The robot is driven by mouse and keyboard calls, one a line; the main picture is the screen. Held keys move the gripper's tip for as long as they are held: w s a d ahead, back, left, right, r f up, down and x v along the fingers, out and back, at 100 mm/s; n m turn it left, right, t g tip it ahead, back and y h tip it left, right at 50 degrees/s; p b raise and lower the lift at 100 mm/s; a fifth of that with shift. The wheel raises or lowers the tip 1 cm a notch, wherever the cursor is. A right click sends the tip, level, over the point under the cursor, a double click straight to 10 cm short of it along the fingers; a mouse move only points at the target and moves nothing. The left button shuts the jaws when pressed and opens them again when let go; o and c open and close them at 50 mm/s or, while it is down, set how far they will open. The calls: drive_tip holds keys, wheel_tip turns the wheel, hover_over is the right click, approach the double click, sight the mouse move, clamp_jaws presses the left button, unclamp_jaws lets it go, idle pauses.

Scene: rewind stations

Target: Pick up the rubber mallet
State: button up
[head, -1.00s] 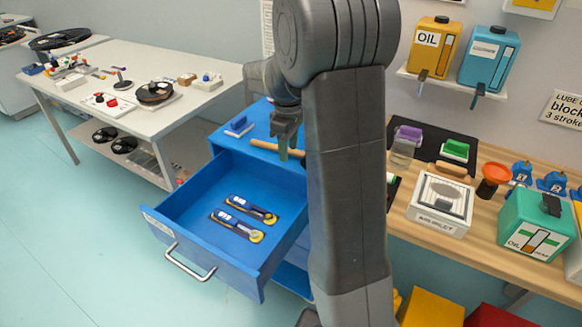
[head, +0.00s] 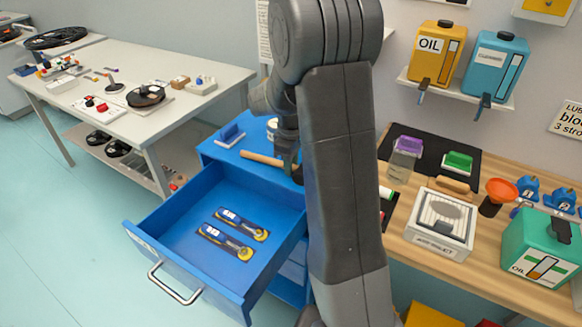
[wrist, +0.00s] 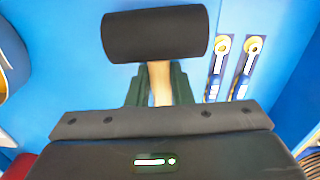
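The rubber mallet lies on top of the blue cabinet (head: 218,154). In the head view its light wooden handle (head: 262,159) shows, and my arm hides part of it. In the wrist view its black head (wrist: 155,35) lies just beyond my fingertips, and the handle (wrist: 160,82) runs back between them. My gripper (wrist: 160,88) has one dark green finger on each side of the handle, and both appear to press against it. In the head view my gripper (head: 288,165) is down at the cabinet top.
The cabinet's drawer (head: 180,222) stands open below, with two blue-and-yellow tools (head: 232,232) in it. A blue-handled block (head: 230,136) and a partly hidden white container (head: 272,128) are near the mallet. A wooden workbench (head: 400,215) with several items is at right.

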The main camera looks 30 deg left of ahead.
clamp_jaws()
drive_tip(key=shift+r, duration=0.1)
